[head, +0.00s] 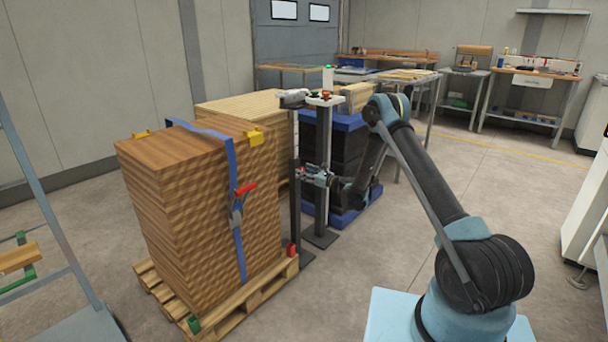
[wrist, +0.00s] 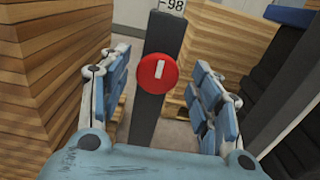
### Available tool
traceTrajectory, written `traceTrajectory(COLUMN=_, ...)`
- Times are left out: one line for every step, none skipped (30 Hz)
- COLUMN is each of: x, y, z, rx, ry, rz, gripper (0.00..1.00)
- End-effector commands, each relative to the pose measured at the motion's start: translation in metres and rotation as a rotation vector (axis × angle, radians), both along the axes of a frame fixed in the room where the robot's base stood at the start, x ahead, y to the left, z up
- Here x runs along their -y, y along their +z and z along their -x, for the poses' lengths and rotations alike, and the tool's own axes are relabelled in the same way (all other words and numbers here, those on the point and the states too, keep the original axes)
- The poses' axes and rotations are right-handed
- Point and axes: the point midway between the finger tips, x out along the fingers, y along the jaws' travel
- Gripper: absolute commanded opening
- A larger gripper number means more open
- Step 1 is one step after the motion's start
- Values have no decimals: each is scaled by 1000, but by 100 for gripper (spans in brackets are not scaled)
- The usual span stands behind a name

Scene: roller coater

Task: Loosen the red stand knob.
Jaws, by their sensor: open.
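The red stand knob (wrist: 157,74) is a round disc with a white bar on its face, on the front of a dark upright post (wrist: 162,38). In the wrist view it sits between the fingers of my gripper (wrist: 158,100), which are spread open on both sides of it. The fingers look apart from the knob, and I cannot tell the exact depth between them. In the head view my gripper (head: 304,175) is at the dark post (head: 295,215), partway up. The knob cannot be made out there.
A strapped wood stack (head: 200,200) on a pallet (head: 200,325) stands left of the post. A second wood stack (head: 245,105) and a black stack with blue ends (head: 348,150) stand behind. A second post (head: 323,200) is close by. Open floor lies to the right.

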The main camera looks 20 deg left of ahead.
Motion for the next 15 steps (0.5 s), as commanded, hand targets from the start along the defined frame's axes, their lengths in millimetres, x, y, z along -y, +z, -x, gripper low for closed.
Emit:
traceTrajectory(x=-3, y=0, z=0, rx=0, ry=1, rz=0, gripper=58)
traceTrajectory(x=-4, y=0, z=0, rx=0, ry=1, rz=0, gripper=58)
traceTrajectory(x=-6, y=0, z=0, rx=0, ry=1, rz=0, gripper=58)
traceTrajectory(x=-7, y=0, z=0, rx=0, ry=1, rz=0, gripper=58)
traceTrajectory(x=-7, y=0, z=0, rx=0, ry=1, rz=0, gripper=58)
traceTrajectory(x=-8, y=0, z=0, rx=0, ry=2, rz=0, gripper=58)
traceTrajectory(x=-8, y=0, z=0, rx=0, ry=2, rz=0, gripper=58)
traceTrajectory(x=-8, y=0, z=0, rx=0, ry=2, rz=0, gripper=58)
traceTrajectory(x=-8, y=0, z=0, rx=0, ry=2, rz=0, gripper=58)
traceTrajectory(x=-8, y=0, z=0, rx=0, ry=2, rz=0, gripper=58)
traceTrajectory(x=-8, y=0, z=0, rx=0, ry=2, rz=0, gripper=58)
traceTrajectory(x=-8, y=0, z=0, rx=0, ry=2, rz=0, gripper=58)
traceTrajectory(x=-9, y=0, z=0, rx=0, ry=2, rz=0, gripper=51)
traceTrajectory(x=-8, y=0, z=0, rx=0, ry=2, rz=0, gripper=44)
traceTrajectory(x=-8, y=0, z=0, rx=0, ry=2, rz=0, gripper=35)
